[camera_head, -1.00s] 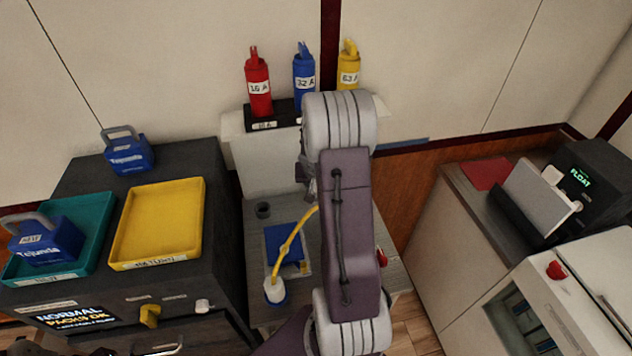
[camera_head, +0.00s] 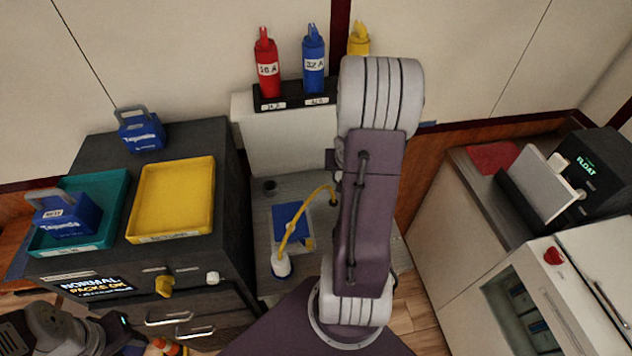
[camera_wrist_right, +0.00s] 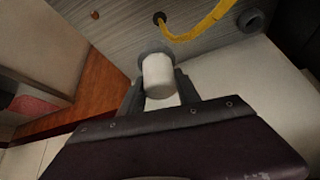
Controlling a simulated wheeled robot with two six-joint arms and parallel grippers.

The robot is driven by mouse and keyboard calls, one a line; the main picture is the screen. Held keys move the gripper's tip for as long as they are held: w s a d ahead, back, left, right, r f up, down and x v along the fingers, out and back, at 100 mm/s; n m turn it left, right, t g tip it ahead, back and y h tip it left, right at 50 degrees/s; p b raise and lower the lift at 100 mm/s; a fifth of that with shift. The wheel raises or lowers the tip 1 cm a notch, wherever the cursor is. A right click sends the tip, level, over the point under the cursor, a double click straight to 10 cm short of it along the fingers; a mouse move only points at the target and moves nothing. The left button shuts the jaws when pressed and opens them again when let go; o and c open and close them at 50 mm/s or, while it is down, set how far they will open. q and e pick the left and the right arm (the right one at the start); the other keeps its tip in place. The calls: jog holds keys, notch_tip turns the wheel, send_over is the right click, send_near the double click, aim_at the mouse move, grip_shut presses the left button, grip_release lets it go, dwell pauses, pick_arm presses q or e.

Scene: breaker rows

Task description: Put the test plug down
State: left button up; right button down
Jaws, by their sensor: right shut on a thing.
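My right gripper (camera_wrist_right: 160,92) is shut on a white cylindrical plug (camera_wrist_right: 158,72), one dark finger on each side. A grey round fitting shows right behind the plug; I cannot tell whether they touch. In the head view my right arm hides this gripper and the plug. A yellow cord (camera_head: 294,232) arches over the grey worktop (camera_head: 262,222), from a white, blue-based end (camera_head: 281,265) to beside my right arm. It also shows in the wrist view (camera_wrist_right: 205,25). My left arm's end (camera_head: 60,332) is at the lower left; its fingers are not clear.
A blue plate (camera_head: 290,222) lies on the worktop. Red (camera_head: 267,70) and blue (camera_head: 313,62) bottle-shaped units stand on a dark rack behind. Yellow (camera_head: 135,205) and teal (camera_head: 45,243) trays are at left. A counter with a FLOAT display (camera_head: 585,172) is at right.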

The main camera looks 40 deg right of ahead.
jog(key=shift+d, duration=0.15)
jog(key=w+a+f+b, duration=0.1)
jog(key=w+f+b, duration=0.2)
jog(key=w+a+f+b, duration=0.1)
jog(key=w+f+b, duration=0.2)
jog(key=w+f, duration=0.1)
jog(key=w+a+f+b, duration=0.1)
jog(key=w+f+b, duration=0.3)
jog(key=shift+w, duration=0.15)
jog(key=shift+f, duration=0.15)
jog(key=shift+w, duration=0.1)
